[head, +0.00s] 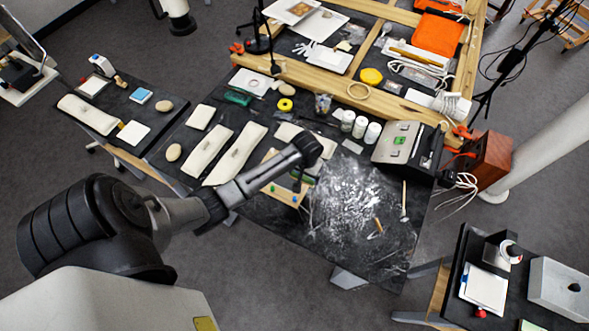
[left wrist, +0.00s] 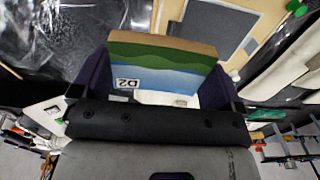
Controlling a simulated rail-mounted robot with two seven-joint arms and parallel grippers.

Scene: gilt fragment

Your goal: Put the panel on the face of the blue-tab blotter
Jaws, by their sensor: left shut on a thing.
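My left gripper (head: 298,180) hangs over the middle of the dark worktable. It is shut on the panel (left wrist: 165,68), a small board painted with green hills and blue bands and marked D2, which appears upside down in the left wrist view. The panel is between the two dark fingers; its lower part is hidden by the gripper. In the head view I cannot make the panel out.
Below the gripper is a tan board (head: 283,192) with green and blue pins. White powder (head: 345,205) covers the table to its right. Long pale cushions (head: 240,152) lie to its left. White jars (head: 360,127) and a grey case (head: 397,143) stand behind.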

